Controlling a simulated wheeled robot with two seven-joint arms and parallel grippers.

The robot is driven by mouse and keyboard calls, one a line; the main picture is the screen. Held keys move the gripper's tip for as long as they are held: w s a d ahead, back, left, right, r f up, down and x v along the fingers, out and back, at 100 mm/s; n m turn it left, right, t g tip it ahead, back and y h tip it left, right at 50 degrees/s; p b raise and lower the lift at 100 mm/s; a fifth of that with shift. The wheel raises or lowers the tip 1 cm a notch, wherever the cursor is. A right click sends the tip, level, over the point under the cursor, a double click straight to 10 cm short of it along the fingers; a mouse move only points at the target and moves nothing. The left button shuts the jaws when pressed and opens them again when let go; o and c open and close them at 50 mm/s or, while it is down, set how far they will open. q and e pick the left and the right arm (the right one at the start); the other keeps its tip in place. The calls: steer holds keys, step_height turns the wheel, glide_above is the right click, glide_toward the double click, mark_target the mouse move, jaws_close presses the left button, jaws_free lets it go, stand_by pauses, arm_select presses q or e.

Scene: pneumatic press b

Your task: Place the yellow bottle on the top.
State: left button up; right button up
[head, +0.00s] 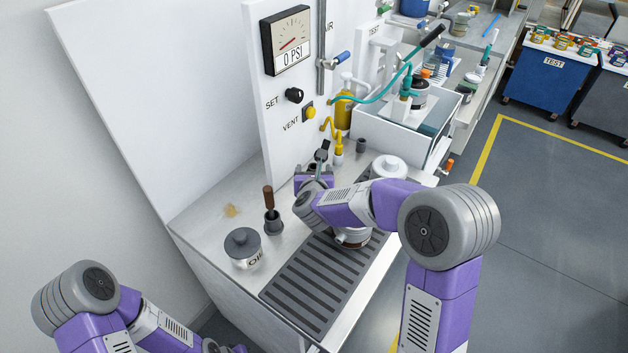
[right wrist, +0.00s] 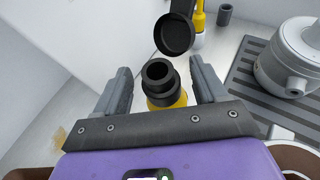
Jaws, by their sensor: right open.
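In the right wrist view a yellow bottle (right wrist: 167,100) with a black neck stands between the two fingers of my right gripper (right wrist: 162,85). Its round black flip lid is swung open above the neck. The fingers are apart, with a visible gap on each side of the neck. In the head view my right gripper (head: 315,172) is above the bench near the white panel; my own arm hides most of the bottle there. My left arm comes in at the lower left of the head view; its gripper is mostly cut off by the bottom edge.
On the bench (head: 205,225) stand an oil can (head: 243,248), a brush in a dark cup (head: 273,222), a slotted drain grate (head: 305,290) and a white lidded pot (head: 388,168). Behind are a yellow pump bottle (head: 343,112), a smaller yellow-spouted bottle (head: 338,156) and a white-walled box (head: 385,138).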

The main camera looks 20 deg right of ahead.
steer(key=p+v, duration=0.1)
steer(key=v, duration=0.9)
steer(key=shift+s, duration=0.1)
